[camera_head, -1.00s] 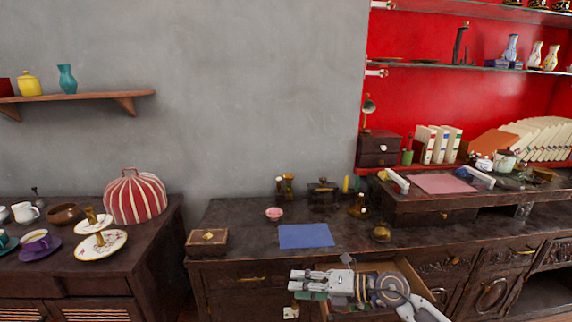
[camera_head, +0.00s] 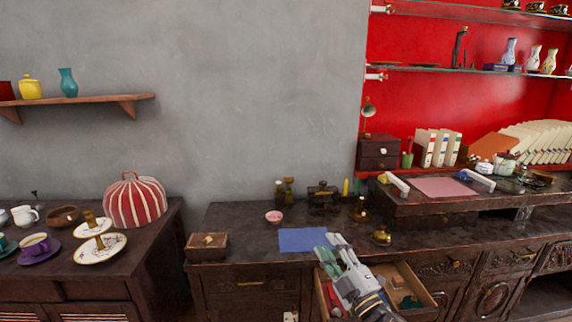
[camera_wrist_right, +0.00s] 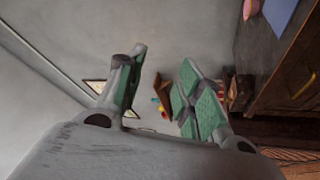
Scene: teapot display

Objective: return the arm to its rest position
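My right gripper (camera_head: 330,247) is in the head view, over the open drawer's left part and close to the blue sheet (camera_head: 305,238) on the dark sideboard. In the right wrist view the right gripper (camera_wrist_right: 160,85) has its green-padded fingers spread apart, with nothing between them. The right arm comes in from the bottom edge of the head view. The left gripper and left arm are not in view.
The open drawer (camera_head: 425,297) juts out under the right arm, with small coloured things inside. The sideboard (camera_head: 240,228) carries a wooden box (camera_head: 207,246), a pink bowl (camera_head: 274,216) and a brass bell (camera_head: 381,236). A cabinet with crockery stands left.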

